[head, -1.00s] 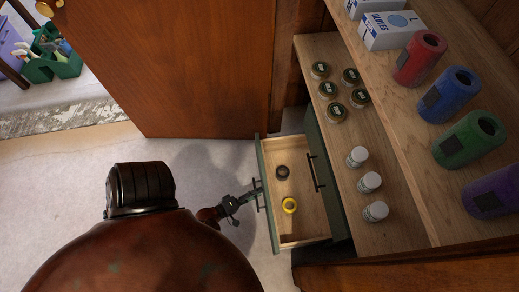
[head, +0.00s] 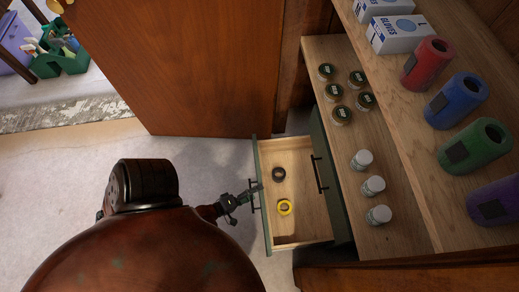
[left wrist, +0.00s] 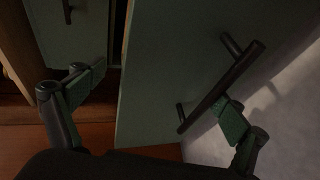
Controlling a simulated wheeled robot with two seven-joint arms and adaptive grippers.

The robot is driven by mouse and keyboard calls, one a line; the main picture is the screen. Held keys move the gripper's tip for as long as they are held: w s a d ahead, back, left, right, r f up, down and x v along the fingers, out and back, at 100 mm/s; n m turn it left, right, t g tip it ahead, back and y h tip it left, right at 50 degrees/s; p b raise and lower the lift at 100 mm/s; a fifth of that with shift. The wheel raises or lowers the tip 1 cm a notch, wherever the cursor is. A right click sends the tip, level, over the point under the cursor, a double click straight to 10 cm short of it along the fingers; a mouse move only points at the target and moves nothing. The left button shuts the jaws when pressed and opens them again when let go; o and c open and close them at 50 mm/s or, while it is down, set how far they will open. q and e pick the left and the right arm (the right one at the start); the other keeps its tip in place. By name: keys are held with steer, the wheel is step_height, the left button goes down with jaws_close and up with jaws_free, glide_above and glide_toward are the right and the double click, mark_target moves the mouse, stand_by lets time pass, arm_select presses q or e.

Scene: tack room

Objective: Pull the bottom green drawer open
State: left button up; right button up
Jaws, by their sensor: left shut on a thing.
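The bottom green drawer (head: 261,226) stands pulled out to the left, below a shut green drawer front (head: 330,180) with a dark bar handle. Its pale wooden inside holds a dark ring (head: 279,174) and a yellow ring (head: 285,207). My left gripper (head: 246,194) is at its front, by the dark handle (head: 253,196), and shut on the drawer. In the left wrist view the front panel (left wrist: 160,65) and its handle (left wrist: 217,87) lie between the spread fingers. One finger is near the handle; the other is past the panel's edge. Exact contact is unclear.
The cabinet top (head: 340,140) carries several dark-lidded jars and white bottles. A shelf (head: 415,120) above holds glove boxes and coloured canisters. A brown wooden door (head: 215,70) stands behind the drawer. Pale floor (head: 60,190) is clear at left.

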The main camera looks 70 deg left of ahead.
arm_select(q)
steer(key=shift+s+d+r+t, duration=0.15)
steer(key=shift+s+d+r, duration=0.05)
steer(key=shift+s+r, duration=0.35)
steer(key=shift+s+d+r+t, duration=0.15)
steer(key=shift+s+r, duration=0.3)
steer(key=shift+r, duration=0.15)
steer(key=shift+c, duration=0.7)
steer(key=shift+s+r+p, duration=0.15)
steer(key=shift+s+p, duration=0.15)
steer(key=shift+s, duration=0.05)
steer(key=c, duration=0.9)
steer(key=shift+s+d, duration=0.1)
steer(key=shift+s, duration=0.25)
steer(key=c, duration=0.5)
steer(key=shift+f+p+v, duration=0.2)
steer(key=shift+f+v, duration=0.05)
steer(key=shift+v, duration=0.8)
steer(key=shift+f+p+v, duration=0.15)
steer(key=shift+f+v, duration=0.1)
steer(key=shift+v, duration=0.85)
steer(key=shift+c, duration=0.2)
steer(key=shift+s, duration=0.1)
